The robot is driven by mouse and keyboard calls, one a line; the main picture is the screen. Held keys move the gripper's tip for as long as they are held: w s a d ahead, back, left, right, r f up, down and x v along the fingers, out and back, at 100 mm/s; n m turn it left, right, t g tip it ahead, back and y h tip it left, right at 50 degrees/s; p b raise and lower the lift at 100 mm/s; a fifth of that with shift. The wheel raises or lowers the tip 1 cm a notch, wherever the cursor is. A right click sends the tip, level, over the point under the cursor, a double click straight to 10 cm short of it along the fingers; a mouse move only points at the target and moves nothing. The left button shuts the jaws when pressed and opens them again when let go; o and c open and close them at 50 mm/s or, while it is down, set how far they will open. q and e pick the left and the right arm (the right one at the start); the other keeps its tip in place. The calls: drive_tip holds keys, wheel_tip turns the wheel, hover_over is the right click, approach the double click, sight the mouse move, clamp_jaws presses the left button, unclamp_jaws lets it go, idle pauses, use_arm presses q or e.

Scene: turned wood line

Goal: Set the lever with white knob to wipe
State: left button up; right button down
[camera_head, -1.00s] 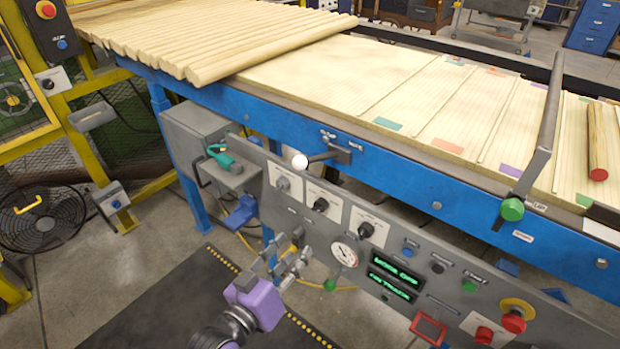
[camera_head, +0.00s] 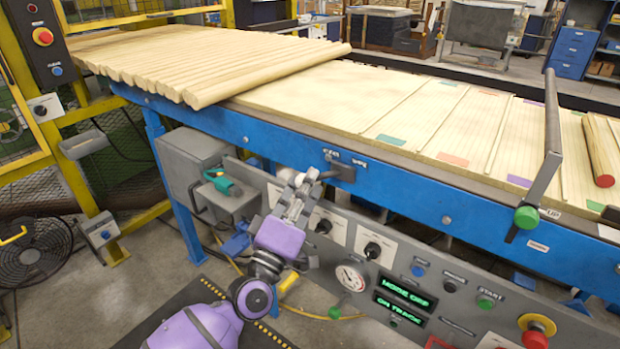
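The lever's dark arm (camera_head: 327,174) sticks out to the left from its dark pivot block (camera_head: 343,171) on the blue rail. Two small labels sit above it; the right one seems to read WIPE, and the lever points away from it. The gripper's grey fingers are at the knob end, reaching up from below. I cannot tell whether they are closed on the knob. My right gripper is not in view.
A second lever with a green knob (camera_head: 527,217) stands on the right of the rail. Below the rail is a grey control panel (camera_head: 352,309) with dials, a gauge, lit displays and buttons. Wooden rods (camera_head: 220,75) lie on the table above. A grey box (camera_head: 193,158) is left of the gripper.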

use_arm(q)
drive_tip(key=shift+x, duration=1)
drive_tip(key=shift+c, duration=0.5)
clamp_jaws()
drive_tip(key=shift+f, duration=0.1)
